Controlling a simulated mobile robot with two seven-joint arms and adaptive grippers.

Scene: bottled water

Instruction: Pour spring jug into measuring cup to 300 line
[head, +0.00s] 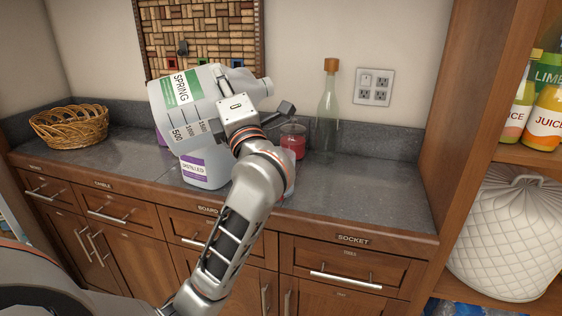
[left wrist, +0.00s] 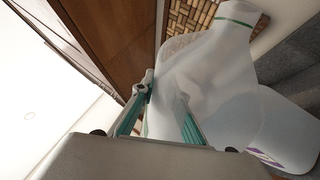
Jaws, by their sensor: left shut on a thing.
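The spring jug (head: 182,95) is a white translucent jug with a green label and volume marks. It is held tilted above the counter, its mouth end toward the right. My left gripper (head: 243,97) is shut on it. The left wrist view shows the white jug (left wrist: 205,75) between and beyond the teal-padded fingers (left wrist: 163,112). A clear vessel (head: 288,178) is mostly hidden behind my left forearm, below the jug's mouth end. I cannot tell whether it is the measuring cup, or its level. No stream of water can be made out. My right gripper is not in view.
A distilled jug (head: 207,168) with a purple label stands below the spring jug. A glass with red contents (head: 294,140) and a corked bottle (head: 328,110) stand behind my arm. A wicker basket (head: 70,126) is at left. The counter (head: 375,190) is clear at right.

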